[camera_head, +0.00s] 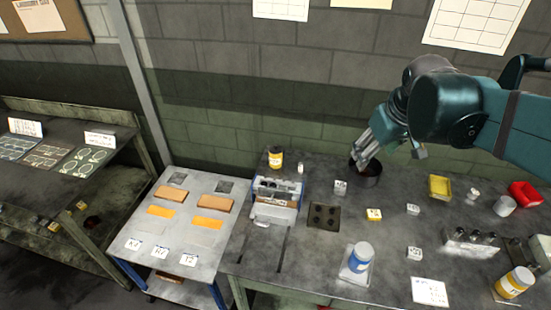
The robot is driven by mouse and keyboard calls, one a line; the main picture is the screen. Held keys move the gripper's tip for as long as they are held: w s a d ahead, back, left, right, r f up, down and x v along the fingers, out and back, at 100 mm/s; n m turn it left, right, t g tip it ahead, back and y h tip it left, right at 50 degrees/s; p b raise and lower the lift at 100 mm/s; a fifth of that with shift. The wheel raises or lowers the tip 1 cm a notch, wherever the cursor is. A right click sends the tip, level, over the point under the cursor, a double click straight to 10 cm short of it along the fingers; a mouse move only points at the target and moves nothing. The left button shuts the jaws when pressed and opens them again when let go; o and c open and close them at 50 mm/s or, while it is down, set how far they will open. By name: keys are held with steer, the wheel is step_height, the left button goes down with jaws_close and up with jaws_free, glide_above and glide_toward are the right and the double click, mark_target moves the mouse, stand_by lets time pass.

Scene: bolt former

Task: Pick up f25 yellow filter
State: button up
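A small yellow block (374,214) with a pale marked face lies on the dark workbench, right of a dark plate with round recesses. It may be the f25 yellow filter, but its marking is too small to read. My gripper (363,157) hangs from the teal arm at the back of the bench, above and behind the yellow block and apart from it.
Small white marked blocks (414,253) lie around the yellow one. A yellow tray (439,187) and a red bin (525,194) stand at right. A blue-and-white jar (359,258) stands in front. The dark recessed plate (324,216) is at left. Bare bench surrounds the yellow block.

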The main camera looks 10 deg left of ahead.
steer(key=w+a+f+n+g, duration=0.2)
steer(key=w+a+n, duration=0.1)
steer(key=w+a, duration=0.65)
steer(key=n+g, duration=0.2)
steer(key=n, duration=0.4)
glide_above(276, 145)
steer(key=s+d, duration=0.3)
steer(key=d, duration=0.5)
step_height(276, 145, down, 16)
steer(key=r, duration=0.1)
steer(key=w+a+f+n, duration=0.1)
steer(key=a+f, duration=0.1)
steer(key=f, duration=0.1)
steer(key=w+a+f, duration=0.1)
steer(key=a+f, duration=0.2)
steer(key=w+a+f+n, duration=0.1)
steer(key=a+f, duration=0.1)
steer(key=f, duration=0.2)
steer(key=shift+a+n+g+h, duration=0.25)
steer(key=shift+n+g+h, duration=0.05)
steer(key=shift+h, duration=0.1)
steer(key=shift+w+a+f, duration=0.1)
steer(key=shift+a+f, duration=0.25)
steer(key=shift+f, duration=0.2)
steer(key=shift+f, duration=1.3)
